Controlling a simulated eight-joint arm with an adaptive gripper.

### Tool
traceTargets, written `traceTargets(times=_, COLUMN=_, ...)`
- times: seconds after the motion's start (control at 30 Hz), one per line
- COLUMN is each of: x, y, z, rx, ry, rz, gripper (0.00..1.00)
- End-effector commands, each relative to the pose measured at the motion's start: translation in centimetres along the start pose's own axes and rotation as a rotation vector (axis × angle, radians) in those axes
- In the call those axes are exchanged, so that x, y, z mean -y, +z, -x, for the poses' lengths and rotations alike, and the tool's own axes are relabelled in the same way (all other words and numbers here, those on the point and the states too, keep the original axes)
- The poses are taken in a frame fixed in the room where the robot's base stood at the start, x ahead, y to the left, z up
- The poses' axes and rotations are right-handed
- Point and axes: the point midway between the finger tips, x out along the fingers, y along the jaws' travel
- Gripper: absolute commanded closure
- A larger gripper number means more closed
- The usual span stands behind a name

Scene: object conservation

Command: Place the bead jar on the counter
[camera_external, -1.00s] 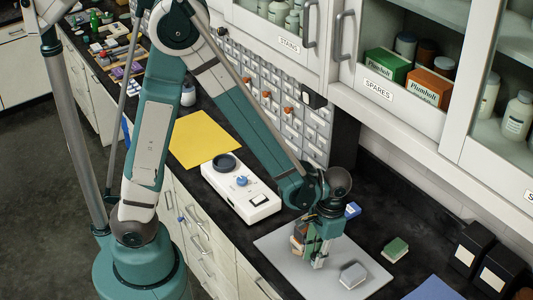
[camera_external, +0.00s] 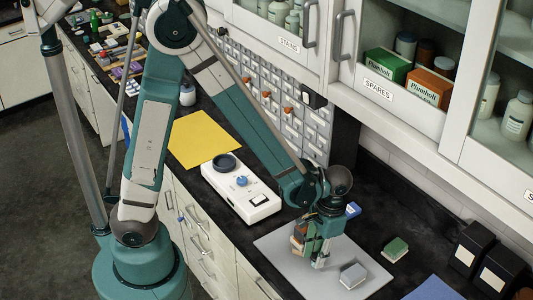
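No jar in view can be told for certain as the bead jar. A small white jar (camera_external: 187,96) stands on the dark counter (camera_external: 218,232), partly beside my arm. Other jars show in the wall cabinets, among them a pale jar (camera_external: 518,115) at the right. My gripper (camera_external: 320,262) points down low over a grey mat (camera_external: 275,250) on the counter. Brown and reddish pieces (camera_external: 298,236) show at its left side; I cannot tell whether they are held. The finger gap is too small to read.
A grey block (camera_external: 353,275) lies on the mat, right of my gripper. A green block (camera_external: 395,249) and black boxes (camera_external: 500,268) are further right. A white device (camera_external: 240,190) and yellow sheet (camera_external: 204,138) lie left. Cabinets (camera_external: 425,165) overhang the counter's back.

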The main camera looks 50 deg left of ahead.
Motion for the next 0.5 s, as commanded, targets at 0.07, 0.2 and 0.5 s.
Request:
traceTargets(times=0.07, x=0.0, y=0.0, z=0.7, rx=0.000, ry=0.000, rz=0.000, gripper=0.74)
traceTargets(times=0.2, x=0.0, y=0.0, z=2.1, rx=0.000, ry=0.000, rz=0.000, gripper=0.74)
traceTargets(times=0.5, x=0.0, y=0.1, z=5.8, rx=0.000, ry=0.000, rz=0.000, gripper=0.74)
